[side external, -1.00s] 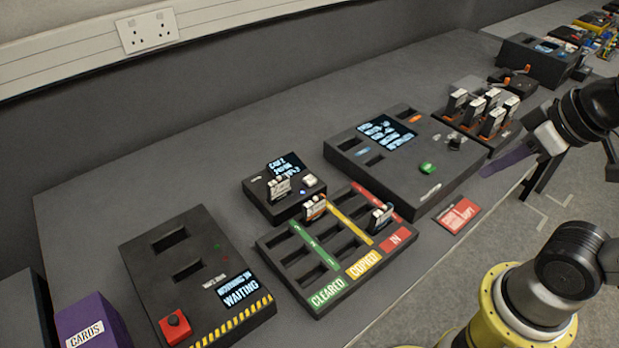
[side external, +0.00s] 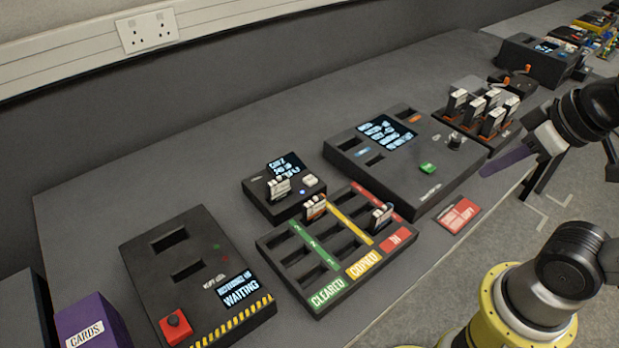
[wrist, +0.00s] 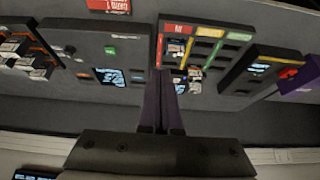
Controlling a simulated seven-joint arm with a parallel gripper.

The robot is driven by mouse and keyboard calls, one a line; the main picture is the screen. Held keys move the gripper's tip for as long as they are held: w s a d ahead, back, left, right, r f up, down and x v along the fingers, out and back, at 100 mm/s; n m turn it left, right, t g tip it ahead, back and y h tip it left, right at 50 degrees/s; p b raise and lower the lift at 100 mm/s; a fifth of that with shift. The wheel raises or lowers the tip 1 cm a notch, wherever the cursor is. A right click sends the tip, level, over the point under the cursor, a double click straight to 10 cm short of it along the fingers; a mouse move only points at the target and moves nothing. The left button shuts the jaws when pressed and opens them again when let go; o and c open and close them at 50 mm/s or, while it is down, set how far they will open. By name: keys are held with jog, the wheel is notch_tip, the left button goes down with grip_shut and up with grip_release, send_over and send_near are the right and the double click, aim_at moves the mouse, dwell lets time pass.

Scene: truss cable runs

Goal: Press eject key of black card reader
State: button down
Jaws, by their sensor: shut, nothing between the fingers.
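The black card reader (side external: 262,204) is a small box with a lit screen, behind the striped tray. A card (side external: 278,189) stands upright in it, and a pale key (side external: 311,181) sits on its right side. My gripper (side external: 484,172) has purple fingers, shut and empty, well to the right of the reader, over the table's front edge. In the wrist view the shut fingers (wrist: 160,74) point toward the tray area. The reader's screen (wrist: 181,88) shows there beside the fingers, which partly hide the reader.
The striped tray (side external: 325,294) holds a few upright cards in front of the reader. A large black console (side external: 440,180) with a green button stands to its right. A box with a red button (side external: 175,326) is at left. A rack of cards (side external: 462,122) stands near my gripper.

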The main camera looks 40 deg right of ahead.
jog(key=w+a+r+m+t+y, duration=0.15)
jog(key=w+r+m+t, duration=0.35)
jog(key=w, duration=0.6)
jog(key=m+g, duration=0.1)
jog(key=m, duration=0.2)
send_over(313, 182)
notch_tip(313, 182, down, 16)
jog(key=shift+r, duration=0.25)
jog(key=shift+h, duration=0.25)
jog(key=shift+f, duration=4.4)
